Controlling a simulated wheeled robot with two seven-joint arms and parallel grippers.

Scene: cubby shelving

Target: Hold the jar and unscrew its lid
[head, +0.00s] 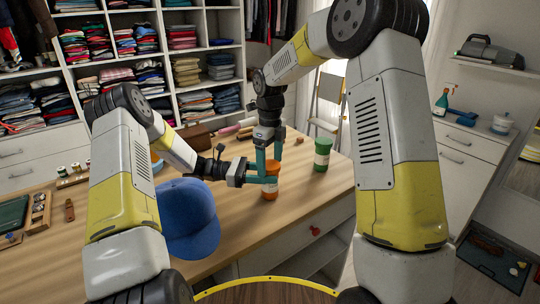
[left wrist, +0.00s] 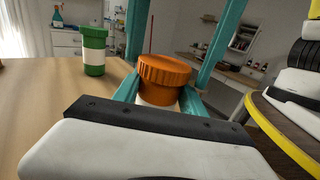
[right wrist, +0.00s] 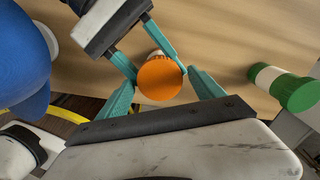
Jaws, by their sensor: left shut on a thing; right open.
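An orange jar (head: 270,187) with a white label and a ridged orange lid (head: 273,166) stands upright near the table's front edge. The lid also shows in the left wrist view (left wrist: 164,72) and from above in the right wrist view (right wrist: 160,80). My left gripper (head: 272,181) is shut on the jar's body from the left, below the lid. My right gripper (head: 269,158) points down over the jar, its teal fingers open on either side of the lid. In the right wrist view the fingers (right wrist: 160,85) look apart from the lid.
A green jar (head: 322,154) with a white label stands to the right on the wooden table (head: 245,238). A blue cap (head: 190,222) lies left of the orange jar. Pink and brown rolled items lie behind. Shelves of folded clothes (head: 185,70) stand at the back.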

